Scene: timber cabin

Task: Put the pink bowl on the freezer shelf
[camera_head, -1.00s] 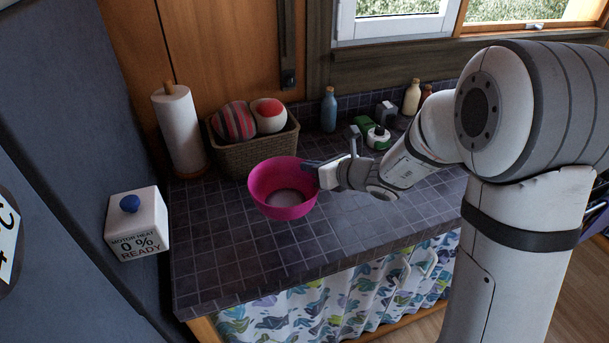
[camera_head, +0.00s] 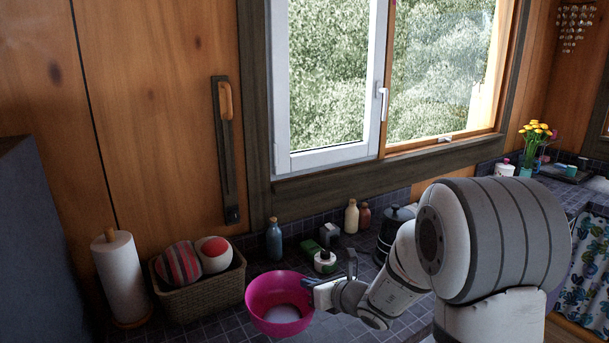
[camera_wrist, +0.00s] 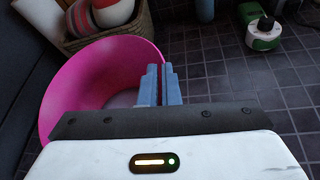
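The pink bowl (camera_head: 265,292) is upright over the tiled counter, to the right of the wicker basket; I cannot tell whether its base touches the counter. My gripper (camera_head: 311,287) is at the bowl's right rim. In the wrist view, the blue-grey fingers (camera_wrist: 162,86) are close together with the rim of the bowl (camera_wrist: 62,90) between them. The freezer shelf is not in view. Part of a dark blue-grey cabinet (camera_head: 40,250), perhaps the fridge-freezer, stands at the left edge of the head view.
The basket (camera_head: 205,299) holds a striped ball and a white-and-red one. A paper towel roll (camera_head: 119,275) stands left of it. A blue bottle (camera_head: 274,241), a green-and-white container (camera_head: 325,262) and other small items stand behind the bowl. A window is above.

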